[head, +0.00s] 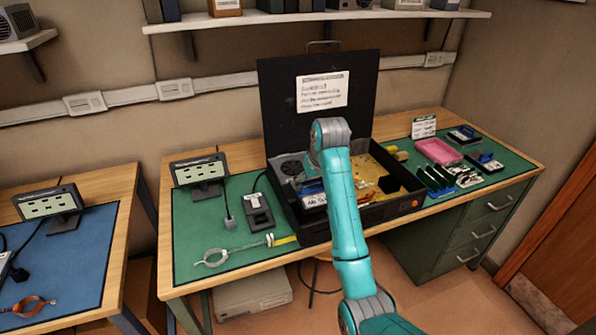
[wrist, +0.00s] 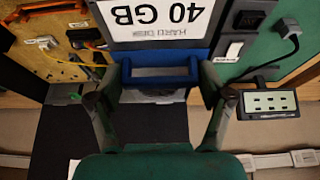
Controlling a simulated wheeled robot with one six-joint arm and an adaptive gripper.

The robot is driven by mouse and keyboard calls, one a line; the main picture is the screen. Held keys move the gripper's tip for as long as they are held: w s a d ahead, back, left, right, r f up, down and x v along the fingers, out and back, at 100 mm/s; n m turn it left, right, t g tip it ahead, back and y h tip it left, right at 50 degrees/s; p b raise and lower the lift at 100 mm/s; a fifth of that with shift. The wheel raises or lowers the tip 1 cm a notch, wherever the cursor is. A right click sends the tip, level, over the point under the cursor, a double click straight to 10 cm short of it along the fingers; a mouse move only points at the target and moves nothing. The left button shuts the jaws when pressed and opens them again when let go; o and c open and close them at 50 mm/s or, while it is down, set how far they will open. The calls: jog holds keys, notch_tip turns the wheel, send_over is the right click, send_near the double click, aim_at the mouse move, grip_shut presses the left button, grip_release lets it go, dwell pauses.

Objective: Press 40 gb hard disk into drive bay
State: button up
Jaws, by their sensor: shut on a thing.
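The 40 GB hard disk (wrist: 150,18) has a white label reading "40 GB" and a blue handle (wrist: 163,58) at its end. My gripper (wrist: 163,76) is shut on this handle, one finger on each side. In the head view, the disk (head: 314,200) shows as a small labelled end at the left front of the open black computer case (head: 390,213). My arm hides the fingers and much of the case's middle there. The drive bay itself is not clear, and I cannot tell how deep the disk sits.
The case's black lid (head: 278,95) stands upright behind. A yellow-brown circuit board (head: 371,172) lies inside. Left on the green mat are a small display (head: 199,171), a black device (head: 257,211) and a wrist strap (head: 215,257). Right are a pink tray (head: 438,151) and several parts.

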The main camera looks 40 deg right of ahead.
jog(key=shift+w+f, duration=0.15)
jog(key=shift+w, duration=0.15)
jog(key=shift+f, duration=3.1)
jog(key=shift+s+f, duration=0.1)
jog(key=shift+f, duration=1.55)
dwell(1.0)
jog(key=o, duration=0.8)
jog(key=shift+c, duration=0.2)
jog(key=shift+f, duration=0.1)
jog(key=shift+r, duration=0.65)
